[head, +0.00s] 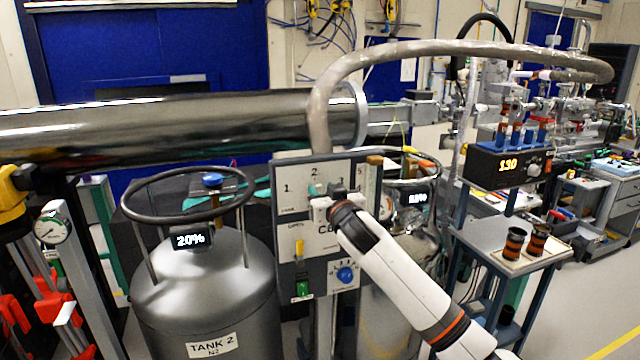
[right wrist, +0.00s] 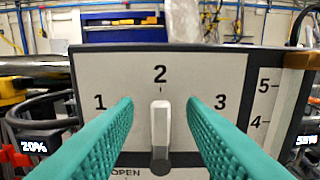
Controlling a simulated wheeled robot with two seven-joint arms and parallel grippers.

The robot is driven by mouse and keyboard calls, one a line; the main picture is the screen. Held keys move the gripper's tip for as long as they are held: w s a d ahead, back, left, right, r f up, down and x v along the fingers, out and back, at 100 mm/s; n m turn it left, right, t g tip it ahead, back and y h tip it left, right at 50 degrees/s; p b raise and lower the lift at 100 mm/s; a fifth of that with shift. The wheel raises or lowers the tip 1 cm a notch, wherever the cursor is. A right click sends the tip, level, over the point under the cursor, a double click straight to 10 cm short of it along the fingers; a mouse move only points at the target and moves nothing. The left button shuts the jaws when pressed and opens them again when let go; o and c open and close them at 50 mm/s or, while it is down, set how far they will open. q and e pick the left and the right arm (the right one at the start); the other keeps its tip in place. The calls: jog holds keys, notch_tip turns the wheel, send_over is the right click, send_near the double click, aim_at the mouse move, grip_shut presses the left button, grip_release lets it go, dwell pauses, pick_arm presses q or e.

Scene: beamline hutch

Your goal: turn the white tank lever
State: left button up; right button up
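The white tank lever (right wrist: 160,128) stands upright on the grey-white panel (right wrist: 215,70), pointing at the 2 between marks 1 and 3. My right gripper (right wrist: 160,112) is open, its teal fingers on either side of the lever with a gap on each side. In the head view my right gripper (head: 325,190) is up at the front of the panel (head: 289,172) and hides the lever. The grey tank labelled TANK 2 (head: 208,290) stands left of the panel and its display reads 20%. My left gripper is not in view.
A blue knob (head: 346,274) and a green switch (head: 302,288) sit lower on the panel. A second tank (head: 385,315) stands behind my right arm. A thick grey hose (head: 440,48) arches above. A side table (head: 500,237) with dark cups stands to the right.

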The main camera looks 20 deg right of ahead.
jog(key=shift+w, duration=1.25)
grip_shut()
